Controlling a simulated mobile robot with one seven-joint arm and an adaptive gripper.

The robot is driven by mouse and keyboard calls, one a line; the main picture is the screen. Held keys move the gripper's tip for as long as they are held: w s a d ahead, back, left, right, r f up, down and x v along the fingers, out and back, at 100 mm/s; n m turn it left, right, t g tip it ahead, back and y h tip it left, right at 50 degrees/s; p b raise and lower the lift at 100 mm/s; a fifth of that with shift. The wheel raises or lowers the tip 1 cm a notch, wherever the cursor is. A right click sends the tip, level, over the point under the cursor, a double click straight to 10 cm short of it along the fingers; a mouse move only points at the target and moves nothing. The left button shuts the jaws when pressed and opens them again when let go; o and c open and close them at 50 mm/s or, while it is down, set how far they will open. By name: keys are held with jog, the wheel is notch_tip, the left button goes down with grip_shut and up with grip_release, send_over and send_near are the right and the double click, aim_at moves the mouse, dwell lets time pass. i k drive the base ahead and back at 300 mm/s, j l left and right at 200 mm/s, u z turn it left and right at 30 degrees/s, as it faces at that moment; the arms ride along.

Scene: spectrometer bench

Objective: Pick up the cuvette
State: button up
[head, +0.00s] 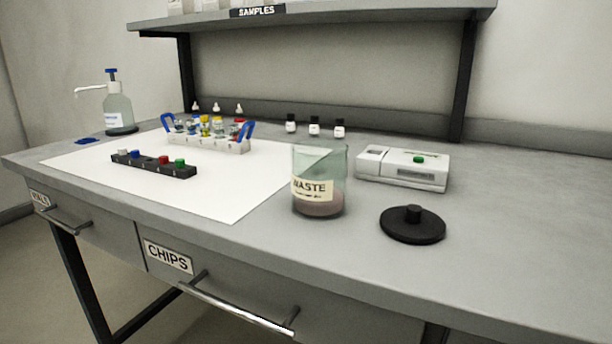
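No cuvette can be told apart for certain. A low black rack (153,168) on the white mat holds several small capped pieces, with white, blue, red (163,160) and green (180,163) tops; their bodies are mostly hidden in the rack. The white spectrometer-like device (402,170) stands right of centre with a small green piece (419,159) on its top; I cannot tell whether it is a cap or a button. My gripper is not in view.
A white rack with blue handles (237,146) holds several capped vials behind the black rack. A glass waste beaker (320,204) stands near the front edge, beside a black lid (413,225). Small dark-capped bottles (314,128) stand at the back. The right bench is clear.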

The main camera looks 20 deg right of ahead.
aim_at(191, 130)
jog(key=i+j+z, duration=0.1)
jog(key=j+z, duration=0.75)
